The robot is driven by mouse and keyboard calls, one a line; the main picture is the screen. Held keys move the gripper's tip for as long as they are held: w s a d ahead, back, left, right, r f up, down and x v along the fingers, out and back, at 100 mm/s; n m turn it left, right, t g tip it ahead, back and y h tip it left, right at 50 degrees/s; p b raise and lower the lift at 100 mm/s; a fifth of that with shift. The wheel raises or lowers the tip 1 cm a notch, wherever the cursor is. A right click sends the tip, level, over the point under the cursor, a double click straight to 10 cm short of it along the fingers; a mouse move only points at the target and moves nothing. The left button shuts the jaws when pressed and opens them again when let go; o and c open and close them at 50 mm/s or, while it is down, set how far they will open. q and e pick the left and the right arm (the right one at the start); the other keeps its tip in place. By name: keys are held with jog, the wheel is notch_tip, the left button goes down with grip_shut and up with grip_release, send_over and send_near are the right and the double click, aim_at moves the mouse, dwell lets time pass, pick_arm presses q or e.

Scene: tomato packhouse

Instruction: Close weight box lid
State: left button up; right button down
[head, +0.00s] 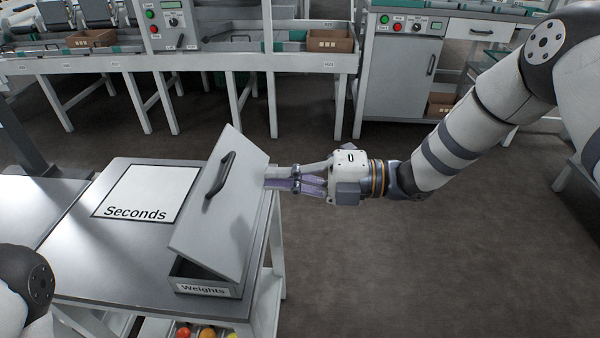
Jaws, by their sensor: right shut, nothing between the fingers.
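The weight box (208,287), labelled "Weights", sits at the right end of the grey table. Its grey lid (236,205) is raised and tilted, partly open, with a dark handle (219,174) on its face. A dark gap shows between lid and box at the front. My right gripper (268,178) comes in from the right and is shut and empty. Its fingertips are at the lid's right edge; I cannot tell whether they touch it. The box's inside is mostly hidden by the lid. My left gripper is out of view.
A white mat marked "Seconds" (148,192) lies flat on the table (95,262), left of the box. A tray with tomatoes (190,331) sits below the table's front. Conveyor benches (230,62) and a control cabinet (402,78) stand behind. The floor at right is clear.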

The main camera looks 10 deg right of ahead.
aim_at(208, 172)
jog(key=x, duration=0.7)
jog(key=shift+f, duration=0.1)
jog(key=shift+a, duration=0.25)
jog(key=shift+w, duration=0.1)
